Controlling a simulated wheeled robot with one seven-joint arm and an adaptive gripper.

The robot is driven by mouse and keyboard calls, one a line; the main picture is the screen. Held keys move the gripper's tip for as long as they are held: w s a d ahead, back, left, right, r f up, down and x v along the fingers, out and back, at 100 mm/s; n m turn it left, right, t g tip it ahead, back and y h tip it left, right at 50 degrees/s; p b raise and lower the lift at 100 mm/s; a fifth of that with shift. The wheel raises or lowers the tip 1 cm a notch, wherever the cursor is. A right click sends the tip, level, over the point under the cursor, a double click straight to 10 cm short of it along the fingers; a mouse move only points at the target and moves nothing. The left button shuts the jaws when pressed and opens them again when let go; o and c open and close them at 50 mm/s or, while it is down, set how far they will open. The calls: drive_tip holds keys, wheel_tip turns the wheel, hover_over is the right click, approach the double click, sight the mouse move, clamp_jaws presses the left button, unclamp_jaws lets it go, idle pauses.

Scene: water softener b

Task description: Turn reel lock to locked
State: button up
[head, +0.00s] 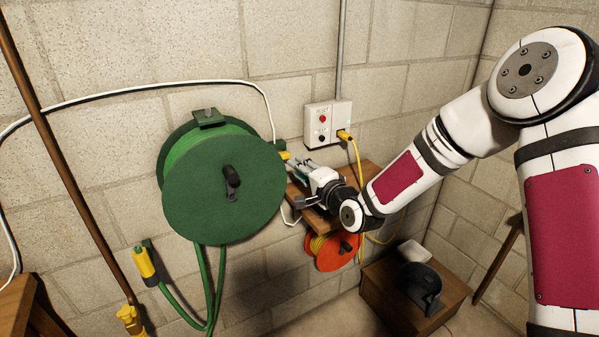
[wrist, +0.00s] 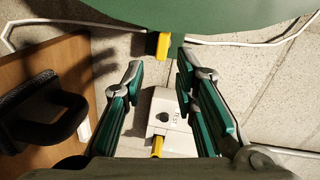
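The large green hose reel (head: 225,190) hangs on the block wall, with a dark crank handle (head: 232,180) on its face. A small yellow tab (head: 284,155), which looks like the reel lock, sticks out at the reel's right edge. In the wrist view the yellow tab (wrist: 163,45) shows below the green reel (wrist: 200,15). My gripper (head: 297,165) is beside the reel's right edge. In the wrist view my gripper (wrist: 159,68) is open and empty, with the tab between and just beyond its fingertips. I cannot tell whether the fingers touch it.
A grey outlet box (head: 328,120) with a yellow plug is on the wall right of the reel. A wooden shelf (head: 365,180) lies under my gripper, with an orange cord reel (head: 333,250) below. A wooden crate (head: 415,290) stands lower right. A brown pole leans at left.

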sight(284, 158)
drive_tip(key=shift+m+t, duration=0.6)
drive_tip(key=shift+m, duration=0.3)
drive_tip(key=shift+f+b+x, duration=0.15)
drive_tip(key=shift+b+x, duration=1)
drive_tip(key=shift+x, duration=1.1)
drive_tip(key=shift+f+b+x, duration=0.2)
drive_tip(key=shift+b+x, duration=0.9)
drive_tip(key=shift+x, duration=1.1)
drive_tip(key=shift+s+a, duration=0.1)
drive_tip(key=shift+a, duration=0.05)
clamp_jaws()
